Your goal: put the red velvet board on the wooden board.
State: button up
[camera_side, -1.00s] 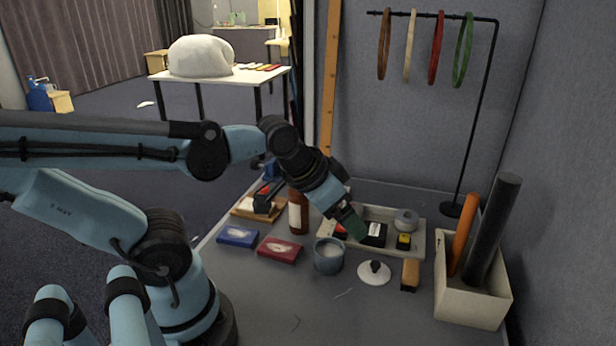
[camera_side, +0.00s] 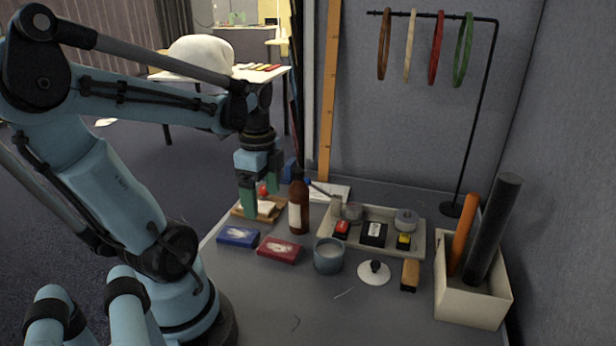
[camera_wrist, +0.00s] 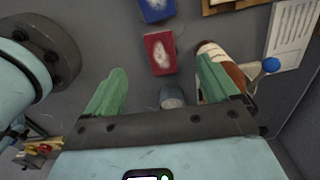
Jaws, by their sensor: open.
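The red velvet board (camera_side: 281,249) is a small dark-red block with a pale mark on top. It lies flat on the grey table, and the wrist view shows it (camera_wrist: 160,53) beyond and between my fingers. The wooden board (camera_side: 240,212) lies further back and left, partly hidden by my gripper; a pale item and a small red thing show at it. Only its edge (camera_wrist: 209,11) shows at the top of the wrist view. My gripper (camera_side: 262,192) points down, open and empty, appearing over the wooden board in the side view. Its green fingers are apart in the wrist view (camera_wrist: 160,80).
A blue board (camera_side: 238,236) lies left of the red one. A brown bottle (camera_side: 299,208) stands close behind, and a grey cup (camera_side: 328,256) stands to the right. A tray (camera_side: 421,240) holds small items. A box (camera_side: 470,305) with tall rolls stands at right.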

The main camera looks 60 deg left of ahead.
aim_at(267, 244)
jog(key=shift+d+f, duration=0.2)
jog(key=shift+f, duration=5.55)
jog(key=c, duration=1.2)
